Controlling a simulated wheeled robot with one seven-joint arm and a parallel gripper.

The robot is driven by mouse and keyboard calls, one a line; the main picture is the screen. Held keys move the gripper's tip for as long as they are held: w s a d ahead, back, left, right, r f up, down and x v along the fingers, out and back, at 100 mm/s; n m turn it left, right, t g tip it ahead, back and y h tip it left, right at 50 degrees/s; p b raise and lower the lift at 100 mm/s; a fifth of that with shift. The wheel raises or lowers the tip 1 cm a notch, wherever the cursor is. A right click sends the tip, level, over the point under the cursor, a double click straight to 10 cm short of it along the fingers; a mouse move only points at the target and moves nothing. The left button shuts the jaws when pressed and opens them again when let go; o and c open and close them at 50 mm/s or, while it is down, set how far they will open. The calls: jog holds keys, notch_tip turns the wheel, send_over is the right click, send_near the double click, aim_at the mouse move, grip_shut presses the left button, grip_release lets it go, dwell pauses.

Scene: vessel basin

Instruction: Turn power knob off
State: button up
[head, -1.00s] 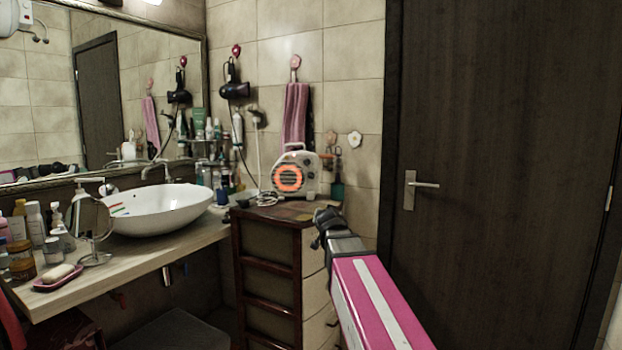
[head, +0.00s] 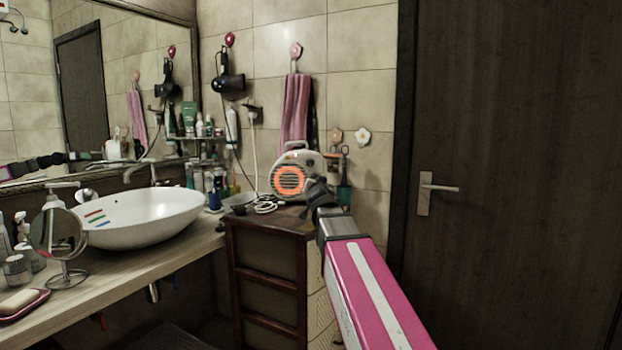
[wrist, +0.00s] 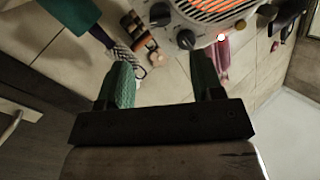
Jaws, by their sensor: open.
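A small white heater (head: 312,163) with a glowing orange round grille (head: 289,180) and a top handle stands on the wooden cabinet. In the wrist view, the heater's front (wrist: 213,27) shows at the top, with one dark knob (wrist: 160,14) and a second dark knob (wrist: 186,40) below the grille. I cannot tell which is the power knob. My gripper (wrist: 160,62) is open and empty, its green fingers spread, with the second knob just beyond the gap between the tips, apparently untouched. In the head view, my gripper (head: 318,188) covers the heater's lower right side.
The cabinet (head: 270,245) stands between the counter (head: 140,268) with its white basin (head: 140,217) and the dark door (head: 500,200). A pink towel (head: 296,110) hangs behind the heater. A coiled white cord (head: 266,206) lies left of it.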

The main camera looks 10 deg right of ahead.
aim_at(315, 177)
jog(key=w, duration=0.7)
jog(key=w+d, duration=0.1)
jog(key=w, duration=0.3)
jog(key=shift+d, duration=0.1)
jog(key=c, duration=0.9)
